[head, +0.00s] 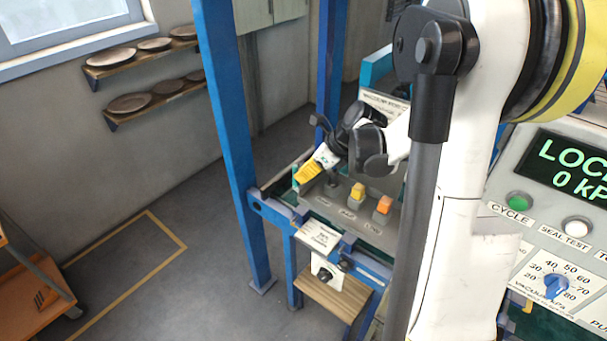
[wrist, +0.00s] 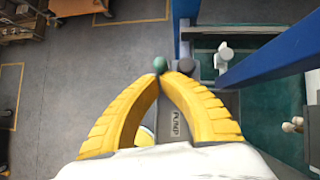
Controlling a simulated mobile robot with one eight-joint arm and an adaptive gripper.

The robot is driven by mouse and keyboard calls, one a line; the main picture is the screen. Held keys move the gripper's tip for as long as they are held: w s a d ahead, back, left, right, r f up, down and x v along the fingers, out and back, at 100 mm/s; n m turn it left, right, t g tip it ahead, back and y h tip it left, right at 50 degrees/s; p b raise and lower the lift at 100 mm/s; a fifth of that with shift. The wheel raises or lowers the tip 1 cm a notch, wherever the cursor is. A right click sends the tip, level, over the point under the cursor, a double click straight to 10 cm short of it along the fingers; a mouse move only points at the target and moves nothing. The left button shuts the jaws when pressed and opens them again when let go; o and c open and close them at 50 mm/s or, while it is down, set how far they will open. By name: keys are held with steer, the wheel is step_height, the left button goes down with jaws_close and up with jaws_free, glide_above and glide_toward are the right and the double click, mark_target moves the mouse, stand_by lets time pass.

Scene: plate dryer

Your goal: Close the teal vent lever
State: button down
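The teal vent lever shows as a small round teal knob (wrist: 160,65) in the wrist view, just beyond my fingertips. In the head view a small teal piece (head: 296,170) shows at the far left of the panel, partly behind my fingers. My gripper (head: 305,174) reaches the left end of the panel, with its yellow fingers together. In the wrist view my gripper (wrist: 163,77) has its fingers curved inward, tips nearly meeting beside the knob. I cannot tell whether the tips touch it. The lever's stem is mostly hidden.
A yellow button (head: 357,192) and an orange button (head: 383,205) stand on the panel right of my gripper. A blue post (head: 228,130) rises on the left.

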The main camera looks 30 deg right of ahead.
mark_target(294, 181)
steer(key=shift+w+r+g, duration=0.15)
steer(key=shift+w+g, duration=0.05)
steer(key=shift+g, duration=0.1)
steer(key=shift+w+a+r+g+h+p, duration=0.15)
steer(key=shift+w+g+h+p, duration=0.2)
steer(key=shift+g, duration=0.4)
steer(key=shift+w+a+f+g+h+p, duration=0.1)
steer(key=shift+w+a+g+h+p, duration=0.15)
steer(key=shift+w+g, duration=0.4)
steer(key=shift+w+a+r+g+h+p, duration=0.1)
steer(key=shift+w+g+h+p, duration=0.2)
steer(key=shift+g, duration=0.6)
steer(key=shift+w+a, duration=0.25)
steer(key=shift+w, duration=0.35)
steer(key=shift+w+a+f+b, duration=0.3)
steer(key=shift+w+f+b, duration=0.35)
steer(key=shift+w, duration=0.2)
steer(key=shift+r, duration=0.1)
stand_by(0.7)
